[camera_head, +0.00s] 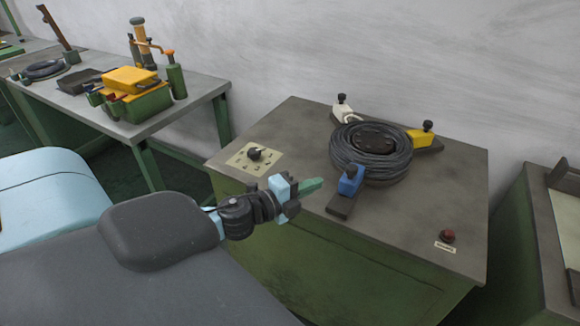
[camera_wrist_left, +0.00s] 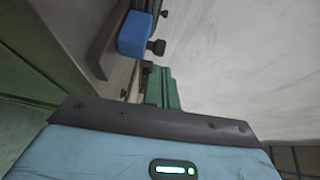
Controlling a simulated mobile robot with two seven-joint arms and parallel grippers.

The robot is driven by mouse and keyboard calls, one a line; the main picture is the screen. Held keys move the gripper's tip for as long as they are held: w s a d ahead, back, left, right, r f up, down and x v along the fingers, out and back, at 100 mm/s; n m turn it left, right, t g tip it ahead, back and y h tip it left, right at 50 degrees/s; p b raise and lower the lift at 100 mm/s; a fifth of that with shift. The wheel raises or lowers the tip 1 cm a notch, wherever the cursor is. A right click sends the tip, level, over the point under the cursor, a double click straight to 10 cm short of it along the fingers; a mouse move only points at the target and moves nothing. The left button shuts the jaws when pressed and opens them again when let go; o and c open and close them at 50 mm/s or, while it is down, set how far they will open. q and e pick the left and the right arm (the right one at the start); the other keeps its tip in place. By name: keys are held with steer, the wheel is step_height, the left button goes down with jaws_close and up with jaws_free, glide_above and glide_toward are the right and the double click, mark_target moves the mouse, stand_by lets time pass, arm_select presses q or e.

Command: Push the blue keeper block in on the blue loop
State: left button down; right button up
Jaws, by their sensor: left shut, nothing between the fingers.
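The blue keeper block (camera_head: 351,181) stands on a dark rail (camera_head: 341,207) at the near edge of a dark coil (camera_head: 345,147) on the green machine's top. It has a black knob, and the rail's outer end is bare. I cannot tell whether the block touches the coil. The blue block also shows in the left wrist view (camera_wrist_left: 133,36). My left gripper (camera_head: 320,184), with green fingers, is shut and empty, left of the block and apart from it. Its fingers show in the left wrist view (camera_wrist_left: 162,88). My right gripper is not in view.
A white keeper block (camera_head: 343,112) and a yellow one (camera_head: 421,138) stand around the coil. A dial (camera_head: 254,153) on a pale plate is at the machine's left, a red button (camera_head: 448,236) near its right front. A side table (camera_head: 150,126) with tools stands left.

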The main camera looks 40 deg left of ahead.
arm_select(q)
steer(key=v, duration=0.6)
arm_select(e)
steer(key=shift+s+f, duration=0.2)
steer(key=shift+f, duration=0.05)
arm_select(q)
steer(key=shift+s+d, duration=0.1)
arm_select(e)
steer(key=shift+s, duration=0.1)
